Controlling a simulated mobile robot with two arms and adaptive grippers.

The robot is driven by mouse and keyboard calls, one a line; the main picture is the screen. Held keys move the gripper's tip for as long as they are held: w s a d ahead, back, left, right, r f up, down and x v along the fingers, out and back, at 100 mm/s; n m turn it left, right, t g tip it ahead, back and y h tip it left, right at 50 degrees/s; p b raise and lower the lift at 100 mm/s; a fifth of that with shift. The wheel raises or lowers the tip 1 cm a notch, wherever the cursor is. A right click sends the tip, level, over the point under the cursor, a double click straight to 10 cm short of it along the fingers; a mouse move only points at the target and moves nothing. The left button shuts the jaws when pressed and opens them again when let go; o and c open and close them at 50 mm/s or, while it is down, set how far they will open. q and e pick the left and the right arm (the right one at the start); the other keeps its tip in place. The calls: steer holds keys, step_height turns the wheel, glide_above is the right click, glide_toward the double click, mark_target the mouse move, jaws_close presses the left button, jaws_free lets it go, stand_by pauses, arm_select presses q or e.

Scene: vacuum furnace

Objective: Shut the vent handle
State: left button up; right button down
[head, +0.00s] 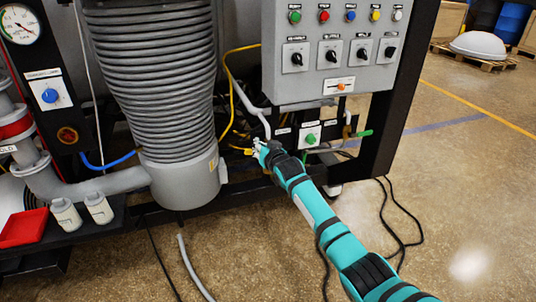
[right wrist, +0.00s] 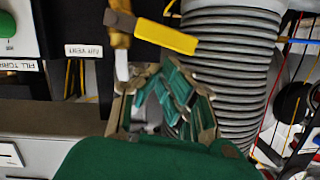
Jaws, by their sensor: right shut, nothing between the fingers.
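The vent handle is a yellow-sleeved lever (right wrist: 165,35) on a brass valve in the right wrist view, with an "AIR VENT" label (right wrist: 83,50) beside it. The lever lies across the pipe, slightly tilted. In the head view its yellow end (head: 247,151) shows just left of my right gripper (head: 261,147). In the right wrist view, my right gripper (right wrist: 150,72) is shut and empty, its fingertips close to the valve and lever. I cannot tell whether they touch. The head view shows the valve mostly hidden behind the gripper. My left gripper is not in view.
The ribbed grey column (head: 150,80) stands left of the valve. A grey control box (head: 335,50) with buttons and knobs hangs above. A green button (head: 310,139) and a green lever (head: 362,133) are to the right. Black cables (head: 400,215) lie on the floor.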

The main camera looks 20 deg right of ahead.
steer(key=a+v, duration=0.1)
steer(key=v, duration=0.8)
steer(key=shift+s+d, duration=0.3)
steer(key=shift+d, duration=0.15)
